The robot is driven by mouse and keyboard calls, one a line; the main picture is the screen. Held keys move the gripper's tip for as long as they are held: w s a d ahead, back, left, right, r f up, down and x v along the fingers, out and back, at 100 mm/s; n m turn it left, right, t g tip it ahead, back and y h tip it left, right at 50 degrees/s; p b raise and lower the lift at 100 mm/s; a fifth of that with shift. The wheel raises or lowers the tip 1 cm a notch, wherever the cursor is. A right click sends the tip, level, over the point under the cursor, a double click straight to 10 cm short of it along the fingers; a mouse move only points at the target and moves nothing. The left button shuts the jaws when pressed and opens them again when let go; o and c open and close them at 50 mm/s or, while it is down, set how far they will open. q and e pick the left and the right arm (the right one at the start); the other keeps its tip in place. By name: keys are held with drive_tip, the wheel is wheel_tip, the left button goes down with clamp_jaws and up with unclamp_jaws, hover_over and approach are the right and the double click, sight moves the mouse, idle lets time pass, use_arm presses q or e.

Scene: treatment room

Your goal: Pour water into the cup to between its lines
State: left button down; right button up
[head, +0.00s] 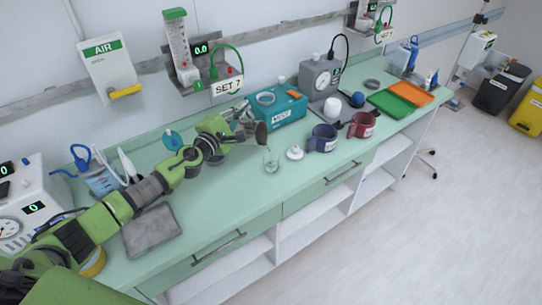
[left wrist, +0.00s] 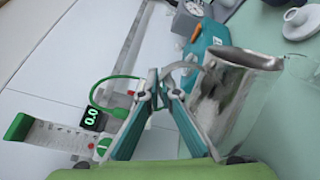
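My left gripper (head: 243,119) is shut on the handle of a metal jug (head: 261,133). The left wrist view shows the gripper's fingers (left wrist: 160,86) closed at the handle, beside the shiny jug body (left wrist: 222,95). The jug is tipped well over, its dark mouth toward the right in the head view. A clear glass cup (head: 271,162) stands upright on the counter just below and right of the mouth. Part of the cup (left wrist: 301,66) shows at the right edge of the left wrist view. I cannot make out the cup's lines, its water level or a stream. My right gripper is not in view.
A white lid (head: 294,153), a blue mug (head: 322,139) and a red mug (head: 362,125) stand right of the cup on the green counter (head: 235,195). A teal box (head: 280,110) is behind. A grey pad (head: 152,230) lies at the left. The counter's front is clear.

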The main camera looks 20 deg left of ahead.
sight(229, 119)
use_arm(q)
drive_tip(key=shift+d+f, duration=0.15)
drive_tip(key=shift+d, duration=0.3)
idle(1.2)
drive_tip(key=shift+d+f+m, duration=0.15)
drive_tip(key=shift+f+m, duration=0.1)
drive_tip(key=shift+m, duration=0.15)
idle(0.7)
drive_tip(key=shift+w+a+r+n+b, duration=0.15)
drive_tip(key=shift+a+r+n, duration=0.15)
drive_tip(key=shift+a, duration=0.25)
drive_tip(key=shift+s+a+r+n+b, duration=0.15)
drive_tip(key=shift+a+r+n, duration=0.1)
drive_tip(key=shift+a, duration=0.25)
drive_tip(key=a+n+b, duration=0.2)
drive_tip(key=a+n, duration=0.1)
drive_tip(key=a+n+b, duration=0.1)
drive_tip(key=n, duration=0.1)
drive_tip(key=shift+w+a+f, duration=0.15)
drive_tip(key=shift+w+a, duration=0.05)
drive_tip(key=shift+w, duration=0.15)
drive_tip(key=shift+w+a+r+n, duration=0.15)
drive_tip(key=shift+a+r+n, duration=0.1)
drive_tip(key=shift+r+n, duration=0.1)
drive_tip(key=shift+a+r+n, duration=0.25)
drive_tip(key=shift+a+n, duration=0.05)
drive_tip(key=shift+n, duration=0.3)
